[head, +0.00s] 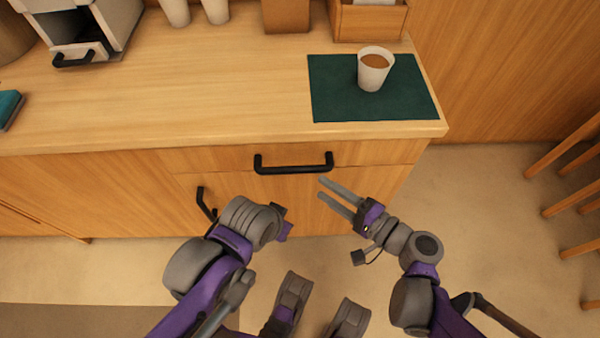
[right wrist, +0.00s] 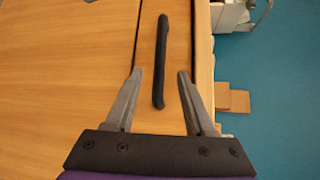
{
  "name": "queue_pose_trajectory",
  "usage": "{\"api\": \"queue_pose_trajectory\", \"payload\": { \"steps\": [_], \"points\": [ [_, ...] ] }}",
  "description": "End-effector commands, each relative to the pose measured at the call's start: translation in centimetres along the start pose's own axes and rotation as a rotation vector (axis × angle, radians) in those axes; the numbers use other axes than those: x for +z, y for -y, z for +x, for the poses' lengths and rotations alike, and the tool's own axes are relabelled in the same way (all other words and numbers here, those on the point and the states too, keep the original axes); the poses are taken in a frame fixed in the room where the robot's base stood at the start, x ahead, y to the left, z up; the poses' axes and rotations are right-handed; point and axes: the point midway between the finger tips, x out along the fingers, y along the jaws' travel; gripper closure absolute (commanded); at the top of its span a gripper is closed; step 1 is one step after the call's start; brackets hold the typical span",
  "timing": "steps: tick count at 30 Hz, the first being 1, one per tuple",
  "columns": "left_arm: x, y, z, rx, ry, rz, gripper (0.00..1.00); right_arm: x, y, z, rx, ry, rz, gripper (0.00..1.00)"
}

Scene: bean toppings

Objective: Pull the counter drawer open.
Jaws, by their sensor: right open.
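The counter drawer (head: 378,153) is a wide wooden front just under the countertop, and it looks flush with the cabinet. Its black bar handle (head: 293,169) runs level across the front. My right gripper (head: 322,188) is open and empty, just right of and below the handle in the head view, fingers pointing left toward it. In the right wrist view the handle (right wrist: 161,60) shows ahead, in line with the gap between the open fingertips (right wrist: 159,73). I see no contact. My left gripper (head: 284,228) is left of the right one, with its fingers hidden.
A cup of brown drink (head: 373,70) stands on a dark green mat (head: 335,100) above the drawer. A cabinet door with a black handle (head: 205,204) is below left. A coffee machine (head: 85,35) stands at the back left. Wooden stool legs (head: 565,150) stand at right.

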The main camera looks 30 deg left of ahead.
Motion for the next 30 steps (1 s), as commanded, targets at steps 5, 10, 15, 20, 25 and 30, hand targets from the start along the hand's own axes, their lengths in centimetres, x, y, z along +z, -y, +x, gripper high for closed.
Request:
{"api": "queue_pose_trajectory", "payload": {
  "steps": [5,10,15,20,25,30],
  "points": [
    [0.1,0.0,0.4,0.000,0.001,0.000,1.00,0.1,0.0,2.8,0.001,0.005,0.000,0.46],
    [0.2,0.0,1.0,0.000,0.003,0.000,1.00,0.1,0.0,6.2,0.001,0.005,0.000,0.46],
    [0.4,0.0,1.4,0.000,0.004,0.000,1.00,0.1,0.0,8.7,0.002,0.002,-0.001,0.46],
    [0.4,0.0,1.5,0.000,0.005,0.000,1.00,0.1,0.0,10.0,0.003,0.000,-0.001,0.46],
    [0.4,0.0,1.6,0.000,0.005,0.000,1.00,0.0,0.1,10.2,0.003,-0.001,-0.001,0.46],
    [0.4,0.0,1.5,0.000,0.005,0.000,1.00,0.0,0.1,10.2,0.003,-0.001,-0.001,0.49]
  ]
}}
